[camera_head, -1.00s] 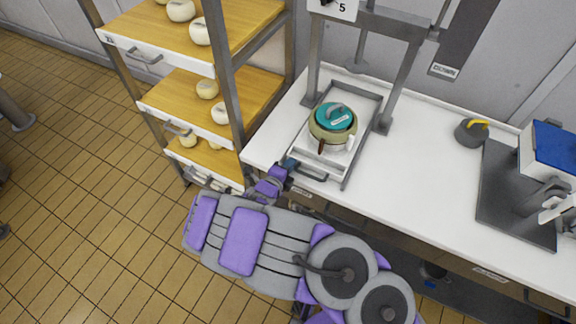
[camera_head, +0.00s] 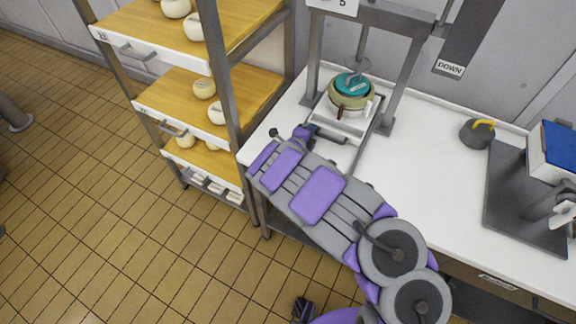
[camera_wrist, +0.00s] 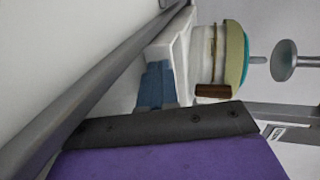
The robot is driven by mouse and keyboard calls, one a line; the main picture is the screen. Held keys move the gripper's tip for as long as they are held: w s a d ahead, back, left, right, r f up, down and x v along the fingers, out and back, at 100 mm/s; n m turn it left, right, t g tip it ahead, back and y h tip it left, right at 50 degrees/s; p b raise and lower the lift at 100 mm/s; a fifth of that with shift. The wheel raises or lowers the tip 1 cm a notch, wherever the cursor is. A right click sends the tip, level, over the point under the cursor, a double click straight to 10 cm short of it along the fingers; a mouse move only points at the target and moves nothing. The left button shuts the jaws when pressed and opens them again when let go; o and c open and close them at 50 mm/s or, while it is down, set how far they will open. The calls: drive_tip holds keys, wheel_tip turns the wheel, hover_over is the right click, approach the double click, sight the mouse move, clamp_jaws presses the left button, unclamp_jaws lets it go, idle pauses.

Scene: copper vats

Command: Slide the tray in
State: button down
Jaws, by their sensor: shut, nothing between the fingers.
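The white tray (camera_head: 352,127) sits in a grey rail frame on the counter and carries a green pot (camera_head: 351,101) with a teal lid. The pot stands between the posts of the press, below its round plate. My gripper (camera_head: 311,131) is shut and empty at the tray's front, close to its handle (camera_head: 331,137). Whether it touches the handle I cannot tell. The wrist view shows the pot (camera_wrist: 222,62), the tray's pale side (camera_wrist: 170,50) and my gripper's dark edge. My arm hides the near end of the rails.
A shelf rack (camera_head: 226,105) with wooden boards and round white cheeses stands left of the counter (camera_head: 425,165). A grey weight with a yellow handle (camera_head: 477,132) and a dark mat (camera_head: 520,205) lie to the right. The press's round plate (camera_wrist: 284,62) shows beside the pot.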

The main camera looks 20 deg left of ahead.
drive_tip(key=shift+w, duration=0.3)
drive_tip(key=shift+w+r, duration=0.15)
drive_tip(key=shift+r, duration=0.15)
drive_tip(key=shift+r, duration=0.1)
drive_tip(key=shift+s+f+p, duration=0.25)
drive_tip(key=shift+s+p, duration=0.1)
drive_tip(key=shift+s, duration=0.2)
drive_tip(key=v, duration=0.2)
drive_tip(key=p+v, duration=0.1)
drive_tip(key=v, duration=0.1)
drive_tip(key=a+f+p+v, duration=0.1)
drive_tip(key=v, duration=0.2)
drive_tip(key=shift+s, duration=0.25)
drive_tip(key=v, duration=0.2)
drive_tip(key=d+p+v, duration=0.1)
drive_tip(key=v, duration=0.2)
drive_tip(key=shift+s+a+p, duration=0.15)
drive_tip(key=shift+s+p, duration=0.15)
drive_tip(key=shift+s, duration=0.05)
drive_tip(key=shift+a, duration=0.15)
